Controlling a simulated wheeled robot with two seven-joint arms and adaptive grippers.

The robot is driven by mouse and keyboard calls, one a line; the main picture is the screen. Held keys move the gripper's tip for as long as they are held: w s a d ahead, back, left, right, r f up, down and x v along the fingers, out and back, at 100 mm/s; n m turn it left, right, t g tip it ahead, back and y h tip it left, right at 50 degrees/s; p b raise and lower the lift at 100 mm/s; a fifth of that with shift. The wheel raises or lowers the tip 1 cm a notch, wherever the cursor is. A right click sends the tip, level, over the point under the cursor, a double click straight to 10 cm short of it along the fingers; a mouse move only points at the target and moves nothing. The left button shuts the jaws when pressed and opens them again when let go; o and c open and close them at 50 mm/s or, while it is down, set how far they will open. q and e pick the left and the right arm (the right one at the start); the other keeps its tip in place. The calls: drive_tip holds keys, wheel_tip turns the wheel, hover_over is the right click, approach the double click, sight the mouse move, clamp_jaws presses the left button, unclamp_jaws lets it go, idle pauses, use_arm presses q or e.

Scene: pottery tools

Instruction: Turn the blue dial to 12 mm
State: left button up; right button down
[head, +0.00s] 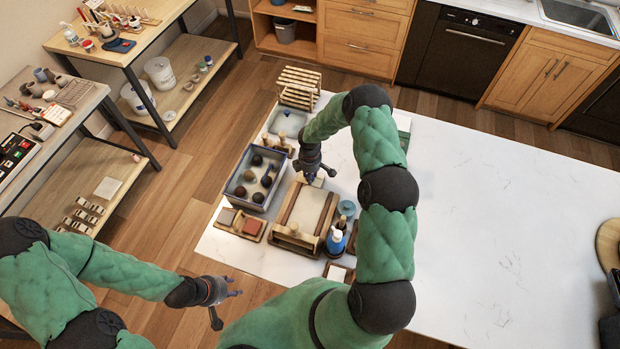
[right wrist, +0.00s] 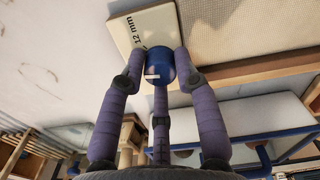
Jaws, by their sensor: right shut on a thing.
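The blue dial (right wrist: 160,66) is a round knob with a short white mark, beside a cream plate (right wrist: 143,28) printed "12 mm". My right gripper (right wrist: 159,60) has its fingers around the dial, one at each side and one below, shut on it. The white mark sits on the near lower-left part of the dial's face, on the side away from the "12 mm" print. In the head view my right gripper (head: 313,172) is at the far end of a wooden slab frame (head: 292,238) and hides the dial. My left gripper (head: 225,296) is empty and open, off the table's near-left side.
A grey-blue tray (head: 231,200) with dark balls stands left of the slab frame. A blue bottle (head: 336,240) stands at its right. A slatted wooden rack (head: 299,88) is at the back.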

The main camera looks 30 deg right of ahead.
drive_tip(key=m+b, duration=0.4)
drive_tip(key=b, duration=0.1)
drive_tip(key=m+b, duration=0.2)
drive_tip(key=b, duration=0.1)
drive_tip(key=shift+f, duration=0.25)
drive_tip(key=shift+r+m+b, duration=0.15)
drive_tip(key=shift+m+b, duration=1.45)
drive_tip(key=shift+m, duration=0.1)
drive_tip(key=c, duration=0.9)
unclamp_jaws()
drive_tip(key=shift+r, duration=0.15)
drive_tip(key=shift+w+r, duration=0.1)
drive_tip(key=shift+r, duration=3.8)
